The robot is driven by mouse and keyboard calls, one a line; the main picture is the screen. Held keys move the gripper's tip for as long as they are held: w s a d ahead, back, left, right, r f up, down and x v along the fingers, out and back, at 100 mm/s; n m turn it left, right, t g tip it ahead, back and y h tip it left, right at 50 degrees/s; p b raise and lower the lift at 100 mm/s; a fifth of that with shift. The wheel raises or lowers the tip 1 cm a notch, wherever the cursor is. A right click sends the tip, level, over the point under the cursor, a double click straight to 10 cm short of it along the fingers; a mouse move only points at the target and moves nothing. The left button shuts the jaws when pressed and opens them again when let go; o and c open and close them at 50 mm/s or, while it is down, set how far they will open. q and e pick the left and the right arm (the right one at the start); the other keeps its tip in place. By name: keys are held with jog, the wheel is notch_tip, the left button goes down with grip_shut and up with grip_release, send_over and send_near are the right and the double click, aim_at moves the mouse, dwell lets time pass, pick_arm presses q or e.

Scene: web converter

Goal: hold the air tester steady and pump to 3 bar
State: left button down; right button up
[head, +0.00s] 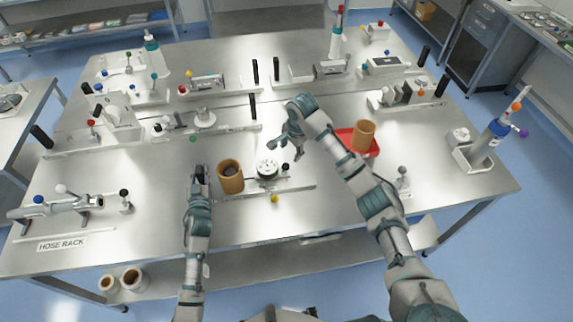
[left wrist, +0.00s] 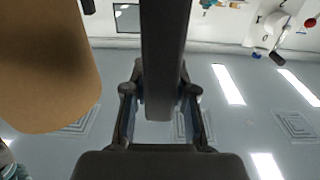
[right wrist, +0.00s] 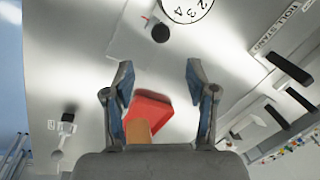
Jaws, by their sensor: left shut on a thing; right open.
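The air tester appears to be the unit with a round white dial gauge (head: 267,168), on a narrow light rail near the table's front. In the right wrist view its numbered dial (right wrist: 187,6) is cut by the top edge, with a black knob (right wrist: 160,33) below it. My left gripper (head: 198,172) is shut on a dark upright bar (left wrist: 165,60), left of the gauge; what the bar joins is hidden. My right gripper (head: 291,143) is open and empty, above and right of the gauge; its spread fingers (right wrist: 159,78) also show in the right wrist view.
A brown roll (head: 230,177) stands between my left gripper and the gauge. A red tray (head: 374,149) with another brown roll (head: 363,134) lies to the right, beyond my right forearm. Several fixtures with black upright handles fill the back.

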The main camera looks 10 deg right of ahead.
aim_at(287, 165)
jog(key=f, duration=0.3)
jog(key=w+f, duration=0.1)
jog(key=f, duration=0.3)
jog(key=a+f, duration=0.1)
jog(key=f, duration=0.2)
jog(key=shift+w+f, duration=0.35)
jog(key=shift+w, duration=0.05)
grip_shut()
